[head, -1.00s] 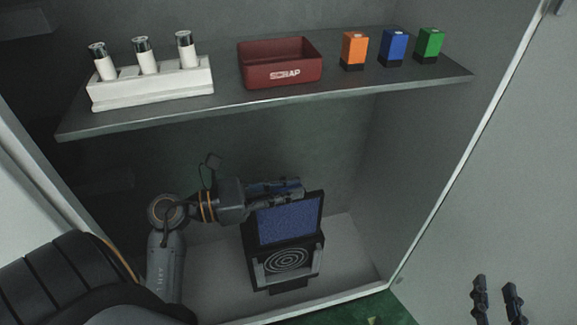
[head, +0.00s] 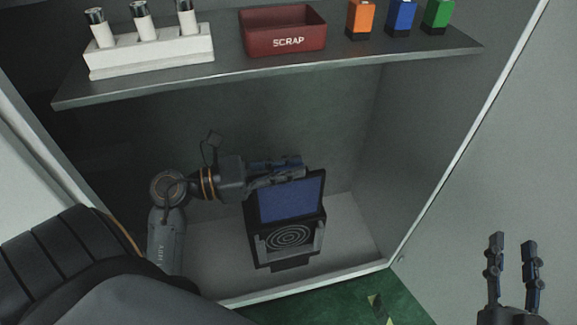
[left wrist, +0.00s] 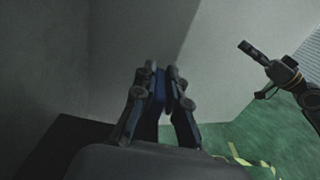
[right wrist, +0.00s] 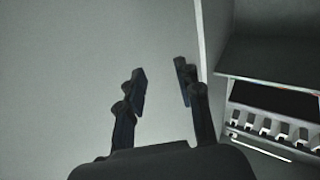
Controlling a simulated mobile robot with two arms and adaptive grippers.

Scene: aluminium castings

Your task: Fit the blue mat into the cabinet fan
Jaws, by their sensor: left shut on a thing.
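The blue mat (head: 291,201) stands tilted inside a black frame at the top of the cabinet fan (head: 265,249), on the cabinet floor. The fan's round ringed grille faces up below the mat. My left gripper (head: 302,169) is shut on the mat's upper edge. In the left wrist view the blue mat (left wrist: 158,88) shows edge-on between the fingers. I cannot tell whether the mat is fully seated in the frame. My right gripper (head: 514,240) is open and empty in front of the grey door at the right; it also shows in the right wrist view (right wrist: 160,72).
A shelf (head: 230,72) crosses above my left arm. It carries a white rack (head: 150,52) with white cylinders, a red scrap bin (head: 285,42), and orange, blue and green blocks. Green floor (head: 335,305) lies in front.

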